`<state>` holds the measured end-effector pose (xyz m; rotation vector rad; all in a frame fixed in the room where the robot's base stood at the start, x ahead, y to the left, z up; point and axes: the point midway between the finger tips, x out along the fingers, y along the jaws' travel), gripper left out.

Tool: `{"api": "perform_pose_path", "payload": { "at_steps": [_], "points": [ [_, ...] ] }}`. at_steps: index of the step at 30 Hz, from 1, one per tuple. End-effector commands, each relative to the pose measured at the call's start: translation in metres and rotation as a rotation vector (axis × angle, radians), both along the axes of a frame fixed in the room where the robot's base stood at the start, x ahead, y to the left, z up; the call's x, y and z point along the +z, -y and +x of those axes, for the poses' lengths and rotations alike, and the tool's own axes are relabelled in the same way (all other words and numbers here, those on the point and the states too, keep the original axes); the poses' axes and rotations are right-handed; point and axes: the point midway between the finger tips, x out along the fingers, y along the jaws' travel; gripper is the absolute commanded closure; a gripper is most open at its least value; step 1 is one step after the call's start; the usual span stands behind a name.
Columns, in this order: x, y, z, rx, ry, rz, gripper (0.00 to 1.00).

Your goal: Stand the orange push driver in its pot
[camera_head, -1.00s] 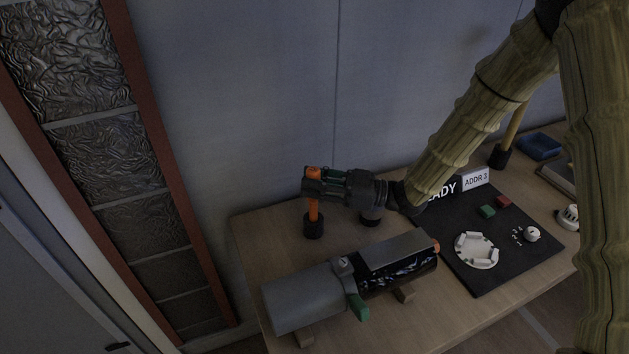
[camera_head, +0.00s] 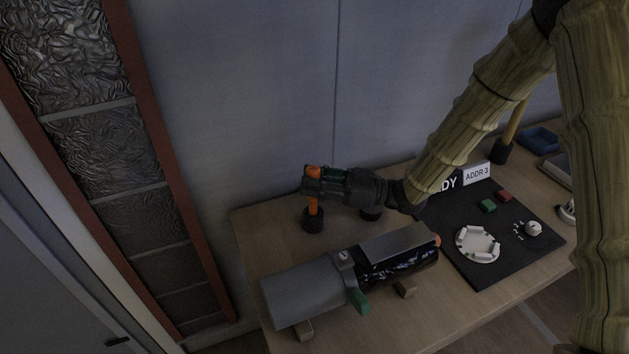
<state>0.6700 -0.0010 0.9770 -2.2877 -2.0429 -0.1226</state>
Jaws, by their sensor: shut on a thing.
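My gripper (camera_head: 313,183) is at the back left of the table, shut on the orange push driver (camera_head: 313,206). The driver is upright, with its orange top showing above the jaws and its shaft below them. Its lower end meets the dark round pot (camera_head: 312,221) on the table and is hidden by the pot's rim. I cannot tell how deep it sits.
A grey cylinder with a dark cable section (camera_head: 310,291) and green handle lies on wooden blocks in front. A black mat (camera_head: 515,262) with a white ring base (camera_head: 478,244) is to the right. A blue tray (camera_head: 541,141) sits far right. The table's left edge is near the pot.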

Motion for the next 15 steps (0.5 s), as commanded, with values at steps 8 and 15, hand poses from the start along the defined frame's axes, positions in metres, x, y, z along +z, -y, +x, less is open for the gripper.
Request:
{"api": "perform_pose_path", "payload": {
  "at_steps": [8, 15],
  "points": [
    [-0.0006, 0.0, 0.0, 0.0, 0.0, 0.0, 1.0],
    [-0.0081, 0.0, 0.0001, 0.0, 0.001, 0.0, 1.0]
  ]
}}
